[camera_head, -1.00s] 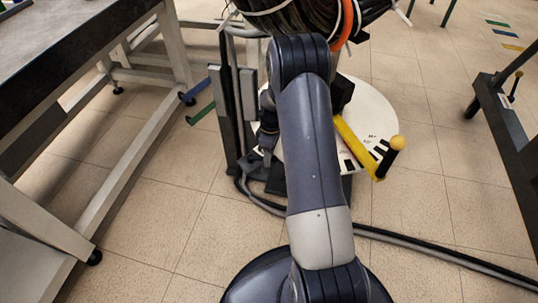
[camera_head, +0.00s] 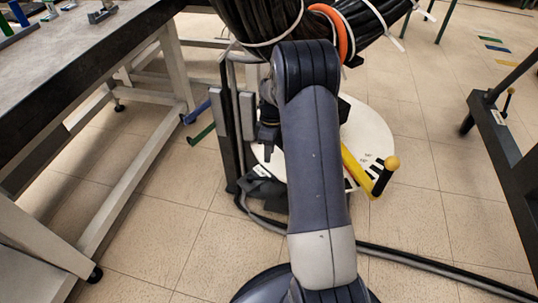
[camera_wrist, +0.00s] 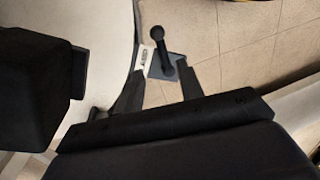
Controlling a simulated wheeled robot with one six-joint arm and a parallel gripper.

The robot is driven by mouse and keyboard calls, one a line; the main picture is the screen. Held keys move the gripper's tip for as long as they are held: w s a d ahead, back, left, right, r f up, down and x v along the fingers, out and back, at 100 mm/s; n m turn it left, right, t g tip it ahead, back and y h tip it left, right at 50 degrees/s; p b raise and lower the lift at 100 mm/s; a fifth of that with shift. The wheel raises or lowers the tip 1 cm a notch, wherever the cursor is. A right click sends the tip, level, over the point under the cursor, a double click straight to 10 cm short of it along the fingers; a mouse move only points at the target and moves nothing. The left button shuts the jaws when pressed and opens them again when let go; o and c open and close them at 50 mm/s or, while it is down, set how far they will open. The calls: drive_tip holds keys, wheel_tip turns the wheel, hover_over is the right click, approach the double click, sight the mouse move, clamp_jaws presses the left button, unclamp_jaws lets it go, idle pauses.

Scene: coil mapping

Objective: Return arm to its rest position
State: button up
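My arm (camera_head: 317,165) reaches forward from the bottom of the head view and partly hides the white round base. My gripper (camera_wrist: 157,78) shows in the wrist view with its two fingers apart and nothing seen held between them. Beyond the fingertips is a dark knobbed handle (camera_wrist: 158,47) on a small grey plate (camera_wrist: 172,62). In the head view, a dark part of my wrist or gripper hangs just left of the arm, beside the upright stand, and its fingers are not clear there.
A black cable coil (camera_head: 265,22) with white ties and an orange band sits above a white round base (camera_head: 372,132). A yellow lever (camera_head: 357,168) juts right. An upright stand (camera_head: 229,125) is at left. Workbench (camera_head: 95,62) left, dark frame (camera_head: 503,150) right. A cable crosses the floor.

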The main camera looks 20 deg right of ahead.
sight(267, 178)
drive_tip(key=f+b, duration=0.1)
drive_tip(key=f, duration=0.2)
drive_tip(key=s+a+f+b, duration=0.1)
drive_tip(key=f, duration=0.3)
drive_tip(key=f+b, duration=0.1)
drive_tip(key=f, duration=0.2)
drive_tip(key=shift+s+a+f, duration=0.2)
drive_tip(key=shift+s+f, duration=0.1)
drive_tip(key=shift+s, duration=0.1)
drive_tip(key=shift+f+b, duration=0.3)
drive_tip(key=shift+b, duration=0.05)
drive_tip(key=shift+s+a+r+m, duration=0.1)
drive_tip(key=shift+r+m, duration=0.15)
drive_tip(key=shift+m, duration=0.15)
drive_tip(key=shift+s+a+m, duration=0.15)
drive_tip(key=shift+s+m, duration=0.1)
drive_tip(key=shift+m, duration=0.25)
idle(0.5)
drive_tip(key=shift+r, duration=0.15)
